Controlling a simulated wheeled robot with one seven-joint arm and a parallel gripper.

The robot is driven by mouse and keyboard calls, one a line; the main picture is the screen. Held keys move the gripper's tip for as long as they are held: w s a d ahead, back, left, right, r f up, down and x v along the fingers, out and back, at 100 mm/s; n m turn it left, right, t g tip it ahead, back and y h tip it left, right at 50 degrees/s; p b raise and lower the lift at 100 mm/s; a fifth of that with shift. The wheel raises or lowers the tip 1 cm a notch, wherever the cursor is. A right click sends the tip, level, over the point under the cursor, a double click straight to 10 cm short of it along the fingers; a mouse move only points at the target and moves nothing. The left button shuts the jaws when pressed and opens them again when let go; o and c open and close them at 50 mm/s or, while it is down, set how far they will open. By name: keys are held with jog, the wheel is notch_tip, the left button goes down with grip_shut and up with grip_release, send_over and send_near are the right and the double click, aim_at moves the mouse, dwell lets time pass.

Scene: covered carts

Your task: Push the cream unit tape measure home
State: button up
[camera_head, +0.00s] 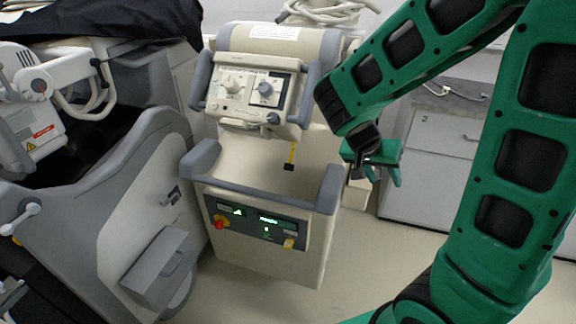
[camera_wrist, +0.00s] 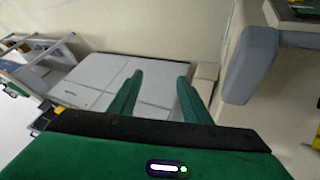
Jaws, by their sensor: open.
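The cream unit (camera_head: 262,175) stands in the middle of the head view, a cart with a dial panel on top. A short yellow strip with a black end, which looks like the tape measure (camera_head: 291,157), sits upright on its recessed front face. My gripper (camera_head: 378,165) is to the right of the unit, apart from the tape. In the wrist view my gripper (camera_wrist: 160,80) shows two green fingers spread apart with nothing between them. A grey bumper of the unit (camera_wrist: 248,65) shows at the right there. I cannot clearly make out the tape in that view.
Another grey and white machine (camera_head: 120,210) stands close on the left, partly under a dark cover. Light grey cabinets (camera_head: 430,150) stand behind my arm on the right. The floor (camera_head: 350,265) in front of the unit and to its right is clear.

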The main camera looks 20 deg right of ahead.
aim_at(289, 164)
jog(key=w+a+f+t, duration=0.1)
jog(key=w+a, duration=0.2)
jog(key=w+a+t+h, duration=0.1)
jog(key=w+a+t, duration=0.1)
jog(key=w+a, duration=0.2)
jog(key=w+a+f+t+h, duration=0.1)
jog(key=w+a+t, duration=0.1)
jog(key=w+a, duration=0.1)
jog(key=shift+w+a+f+n, duration=0.3)
jog(key=shift+a+n, duration=0.1)
jog(key=shift+a, duration=0.15)
jog(key=w+a+f+n+t+y, duration=0.1)
jog(key=w+a+t, duration=0.1)
jog(key=a, duration=0.4)
jog(key=w+a+f+n+t, duration=0.1)
jog(key=w+a+t, duration=0.15)
jog(key=a, duration=0.45)
jog(key=x, duration=1)
jog(key=shift+s+d, duration=0.1)
jog(key=shift+d, duration=0.2)
jog(key=shift+r, duration=0.1)
